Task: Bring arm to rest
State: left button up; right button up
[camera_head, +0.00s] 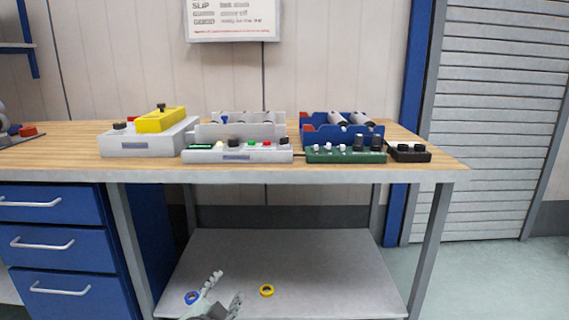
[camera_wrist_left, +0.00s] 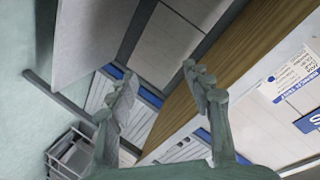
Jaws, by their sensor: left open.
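My left gripper (camera_head: 226,289) shows at the bottom of the head view, low in front of the workbench and overlapping the lower shelf in the picture. Its two grey fingers are spread apart with nothing between them. In the left wrist view the open fingers (camera_wrist_left: 159,76) stand apart, with the bench edge and wall tilted behind them. My right arm and right gripper are not in view.
The wooden workbench (camera_head: 80,160) carries a yellow box (camera_head: 160,121), grey and blue bins, and control boxes. Its lower shelf (camera_head: 335,275) holds a blue ring (camera_head: 192,297) and a yellow ring (camera_head: 266,290). Blue drawers (camera_head: 50,248) stand left; floor is clear right.

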pick_arm(q)
jog(key=s+a+f+n+g+y, duration=0.1)
jog(key=s+a+f+n+g, duration=0.25)
jog(key=s+f, duration=0.35)
jog(key=s+a+f+n+g+y, duration=0.1)
jog(key=s+a+f+n+g, duration=0.1)
jog(key=s+a+f, duration=0.35)
jog(key=s+a+f+n+g, duration=0.1)
jog(key=s+a+f+g, duration=0.1)
jog(key=s, duration=0.8)
jog(key=s+a+f+n+g+y, duration=0.1)
jog(key=s+a+f+n+g, duration=0.1)
jog(key=s+f+g, duration=0.2)
jog(key=s+f, duration=0.3)
jog(key=s, duration=0.2)
jog(key=shift+s, duration=0.35)
jog(key=shift+f, duration=0.1)
